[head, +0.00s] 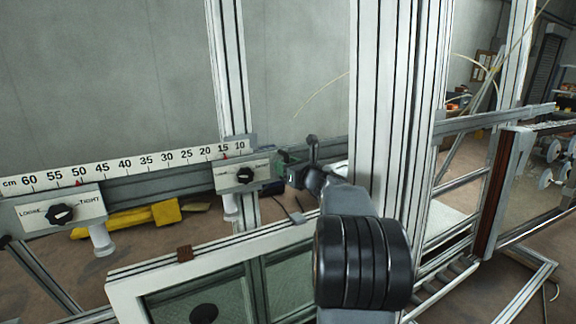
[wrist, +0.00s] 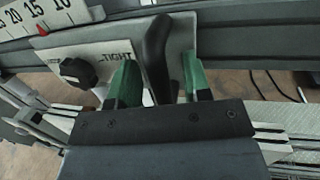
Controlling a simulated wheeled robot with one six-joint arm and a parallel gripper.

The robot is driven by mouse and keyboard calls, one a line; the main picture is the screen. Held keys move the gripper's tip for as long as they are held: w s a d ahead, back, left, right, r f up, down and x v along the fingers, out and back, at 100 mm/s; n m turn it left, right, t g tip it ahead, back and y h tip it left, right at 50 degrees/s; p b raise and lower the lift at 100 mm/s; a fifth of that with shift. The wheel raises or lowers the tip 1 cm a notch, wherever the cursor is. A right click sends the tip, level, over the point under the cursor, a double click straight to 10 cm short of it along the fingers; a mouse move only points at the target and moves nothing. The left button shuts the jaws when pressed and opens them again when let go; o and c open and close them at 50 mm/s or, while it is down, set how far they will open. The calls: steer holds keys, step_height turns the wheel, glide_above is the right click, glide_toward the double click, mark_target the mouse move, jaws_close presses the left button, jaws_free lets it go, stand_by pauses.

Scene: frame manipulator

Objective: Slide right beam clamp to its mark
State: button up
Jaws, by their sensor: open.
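The right beam clamp (head: 227,178) sits on the beam near the 10–15 end of the scale, with a white plate and a black knob (head: 244,175). A red mark (head: 225,157) shows near 15, above the left part of the plate. In the wrist view the clamp plate (wrist: 112,78) reads TIGHT, and the red mark (wrist: 42,29) is up and left of the knob (wrist: 78,72). My gripper (head: 287,165) is at the clamp's right end. In the wrist view its green-tipped fingers (wrist: 160,82) are open on either side of a black handle (wrist: 157,45), with gaps visible.
The left beam clamp (head: 85,208) sits near 50 on the scale (head: 150,160), by another red mark (head: 80,184). A tall aluminium post (head: 380,100) stands right of my gripper. A framed glass panel (head: 215,245) lies below the beam. Bare beam lies between the clamps.

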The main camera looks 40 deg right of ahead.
jaws_close()
stand_by(0.4)
